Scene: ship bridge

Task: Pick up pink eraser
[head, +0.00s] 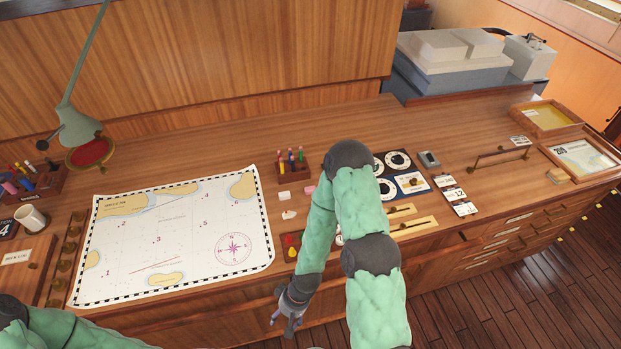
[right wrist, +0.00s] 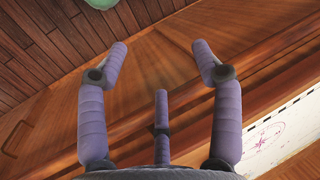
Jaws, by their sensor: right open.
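A small pink eraser (head: 309,190) lies on the wooden desk, just left of my right arm, which partly crowds it in the head view. A white block (head: 284,196) lies to its left. My right gripper (head: 288,320) hangs in front of the desk's front edge, apart from the eraser. In the right wrist view its purple fingers (right wrist: 160,48) are spread and empty, facing the desk front and floor. The eraser does not show there. My left gripper is out of view; only part of its arm shows at lower left.
A chart (head: 172,238) covers the desk's left side. A pen rack (head: 292,170) stands behind the eraser, and a small white piece (head: 289,214) lies in front. A green lamp (head: 80,130) and a mug (head: 31,218) stand at left. Dial panels lie right of my arm.

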